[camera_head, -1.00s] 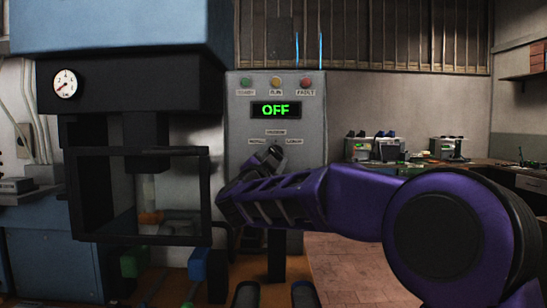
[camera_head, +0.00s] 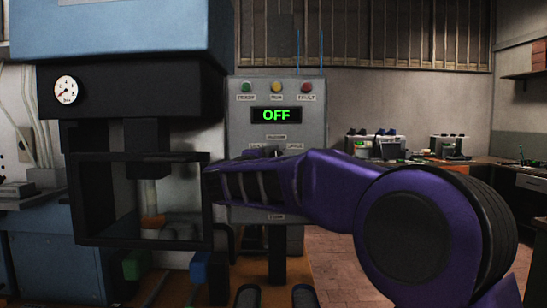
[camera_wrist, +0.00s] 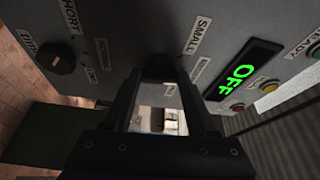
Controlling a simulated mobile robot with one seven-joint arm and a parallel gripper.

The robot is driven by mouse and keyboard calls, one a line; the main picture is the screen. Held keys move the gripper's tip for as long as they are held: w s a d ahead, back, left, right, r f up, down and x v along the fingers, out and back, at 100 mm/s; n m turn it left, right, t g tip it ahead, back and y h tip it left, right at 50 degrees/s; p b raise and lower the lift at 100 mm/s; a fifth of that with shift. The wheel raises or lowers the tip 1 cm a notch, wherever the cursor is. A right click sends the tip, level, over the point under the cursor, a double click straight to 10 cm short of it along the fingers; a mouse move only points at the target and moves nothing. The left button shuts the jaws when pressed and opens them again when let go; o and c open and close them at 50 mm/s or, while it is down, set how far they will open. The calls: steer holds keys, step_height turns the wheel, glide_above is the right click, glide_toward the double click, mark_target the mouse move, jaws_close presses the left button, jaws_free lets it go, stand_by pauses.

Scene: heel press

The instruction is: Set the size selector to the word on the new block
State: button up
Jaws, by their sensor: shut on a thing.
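The grey control panel (camera_head: 317,135) has a lit display (camera_head: 276,115) that reads OFF in green; the display also shows in the wrist view (camera_wrist: 240,78). The size selector's dark knob (camera_wrist: 163,62) is between my fingertips, mostly hidden by them. The SMALL label (camera_wrist: 198,36) is readable beside it; other labels nearby are blurred. I cannot tell which word the knob points to. My gripper (camera_wrist: 162,78) is shut on this knob. In the head view my purple arm hides the knob. I cannot make out a new block or its word in either view.
A second dark knob (camera_wrist: 57,57) with time labels, one reading SHORT, sits lower on the panel. The press's black guard frame (camera_head: 140,243) stands close left of my arm. An orange piece (camera_head: 153,220) is inside it. A bench with devices (camera_head: 452,147) is far right.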

steer(key=shift+m, duration=0.6)
steer(key=o, duration=1.4)
steer(key=shift+c, duration=0.2)
steer(key=v, duration=1.7)
steer(key=shift+s+a+r, duration=0.2)
steer(key=shift+r, duration=0.1)
